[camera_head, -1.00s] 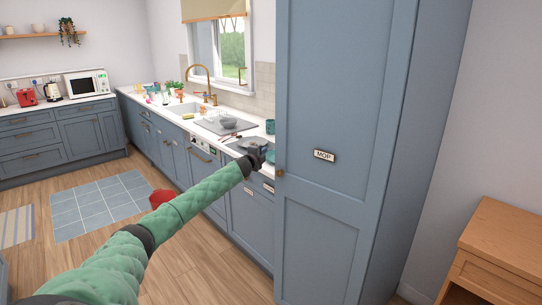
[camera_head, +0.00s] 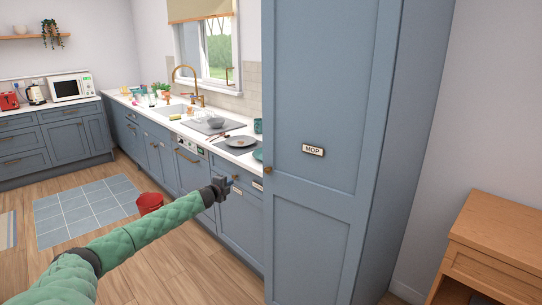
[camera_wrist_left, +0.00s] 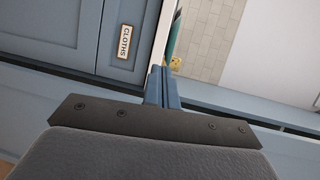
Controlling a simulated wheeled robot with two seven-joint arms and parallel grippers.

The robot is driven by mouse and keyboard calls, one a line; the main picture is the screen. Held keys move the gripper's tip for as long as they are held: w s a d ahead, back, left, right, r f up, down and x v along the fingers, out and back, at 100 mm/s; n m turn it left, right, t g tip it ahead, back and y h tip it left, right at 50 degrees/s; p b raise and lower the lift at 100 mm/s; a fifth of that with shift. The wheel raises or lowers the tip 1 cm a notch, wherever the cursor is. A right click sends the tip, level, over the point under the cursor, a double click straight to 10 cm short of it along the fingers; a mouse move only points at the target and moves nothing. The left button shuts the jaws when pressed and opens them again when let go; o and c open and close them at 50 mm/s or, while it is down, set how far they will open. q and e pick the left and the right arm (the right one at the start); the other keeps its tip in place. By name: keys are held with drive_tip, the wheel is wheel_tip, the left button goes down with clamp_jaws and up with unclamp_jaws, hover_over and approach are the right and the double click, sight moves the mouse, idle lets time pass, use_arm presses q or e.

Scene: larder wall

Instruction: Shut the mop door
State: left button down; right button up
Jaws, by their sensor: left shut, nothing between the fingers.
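The mop door (camera_head: 322,105) is the tall blue cupboard front with a small MOP label (camera_head: 313,150). A brass knob (camera_head: 268,170) sits on its left edge. The door looks flush with the cupboard side, and no gap shows along its right edge. My left gripper (camera_head: 228,184) is shut and empty. It is left of the door and a little below the knob, apart from both, in front of the low drawers. In the left wrist view its blue fingers (camera_wrist_left: 163,88) are together, close to a drawer labelled CLOTHS (camera_wrist_left: 124,42). My right gripper is not seen.
A worktop (camera_head: 222,139) with a sink, plates and dishes runs along the left of the tall cupboard. A red bucket (camera_head: 149,203) stands on the floor beyond my left arm. A wooden side table (camera_head: 505,230) stands at the right. The wooden floor in front is clear.

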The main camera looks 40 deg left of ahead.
use_arm(q)
drive_tip(key=s+d+r+m+t+h+b, duration=0.1)
drive_tip(key=s+d+r+h, duration=0.15)
drive_tip(key=d+r, duration=0.65)
drive_tip(key=s+d+r+m+t+h+b, duration=0.1)
drive_tip(key=s+d+r+h, duration=0.15)
drive_tip(key=d+r, duration=0.7)
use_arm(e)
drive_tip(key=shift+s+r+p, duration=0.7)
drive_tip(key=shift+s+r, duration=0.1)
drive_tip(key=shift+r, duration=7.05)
use_arm(q)
drive_tip(key=y, duration=0.1)
approach(277, 148)
drive_tip(key=w+p, duration=0.4)
drive_tip(key=w, duration=0.2)
drive_tip(key=shift+d, duration=0.1)
drive_tip(key=shift+w, duration=0.45)
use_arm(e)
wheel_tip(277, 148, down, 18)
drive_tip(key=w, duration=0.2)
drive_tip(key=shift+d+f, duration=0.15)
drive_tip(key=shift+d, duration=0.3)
